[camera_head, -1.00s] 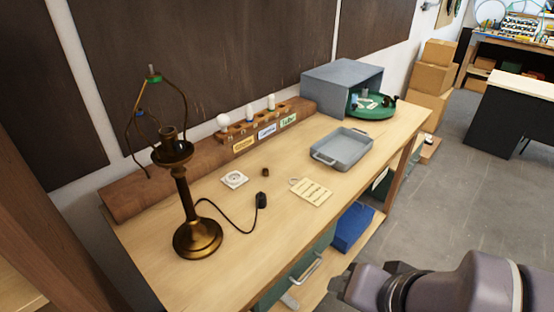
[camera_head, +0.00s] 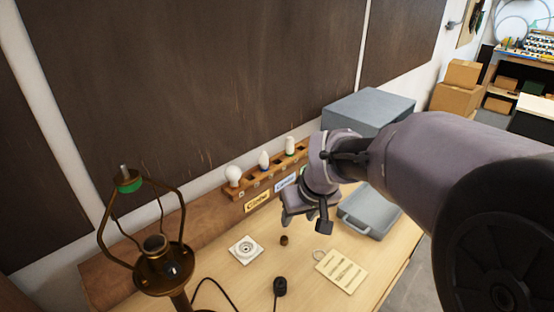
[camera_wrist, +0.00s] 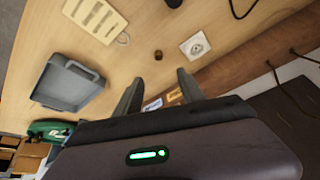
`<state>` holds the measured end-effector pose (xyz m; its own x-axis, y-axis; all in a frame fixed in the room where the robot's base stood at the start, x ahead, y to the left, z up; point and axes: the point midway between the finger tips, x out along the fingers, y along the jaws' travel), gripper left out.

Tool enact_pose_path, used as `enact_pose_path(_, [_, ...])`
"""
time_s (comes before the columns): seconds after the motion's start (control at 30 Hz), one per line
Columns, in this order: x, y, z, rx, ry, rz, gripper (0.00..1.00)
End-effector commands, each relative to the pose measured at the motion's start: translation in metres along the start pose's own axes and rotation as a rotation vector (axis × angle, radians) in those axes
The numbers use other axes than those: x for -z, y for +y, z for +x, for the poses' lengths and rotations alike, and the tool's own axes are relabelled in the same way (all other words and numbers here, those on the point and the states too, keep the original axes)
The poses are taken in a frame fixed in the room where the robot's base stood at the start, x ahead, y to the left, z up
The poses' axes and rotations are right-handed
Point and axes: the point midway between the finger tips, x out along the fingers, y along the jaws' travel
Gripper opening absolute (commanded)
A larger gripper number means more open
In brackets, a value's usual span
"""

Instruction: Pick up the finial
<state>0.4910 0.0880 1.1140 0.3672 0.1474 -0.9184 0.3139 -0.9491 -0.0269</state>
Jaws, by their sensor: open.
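My gripper (camera_head: 305,222) hangs open and empty above the workbench (camera_head: 235,285). Its two fingers also show in the wrist view (camera_wrist: 160,76). A small dark brown round piece (camera_head: 284,240) stands on the bench below the gripper. In the wrist view this piece (camera_wrist: 158,54) lies beyond the gap between the fingertips, apart from them. It may be the finial, but it is too small to tell. The brass lamp (camera_head: 155,268) stands at the left, with a green part and a bare stud at the top of its wire harp.
A white square plate (camera_head: 245,248), a black plug with cord (camera_head: 279,287) and a labelled card (camera_head: 341,271) lie around the brown piece. A bulb rack (camera_head: 265,184) stands behind.

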Motion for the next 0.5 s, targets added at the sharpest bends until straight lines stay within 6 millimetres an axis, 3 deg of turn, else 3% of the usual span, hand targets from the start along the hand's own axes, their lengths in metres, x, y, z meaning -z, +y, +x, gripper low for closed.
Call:
enact_pose_path(0.13, [0.014, -0.001, 0.028, 0.002, -0.015, -0.07, 0.47])
enact_pose_path(0.5, [0.011, -0.001, 0.132, 0.002, -0.017, -0.074, 0.47])
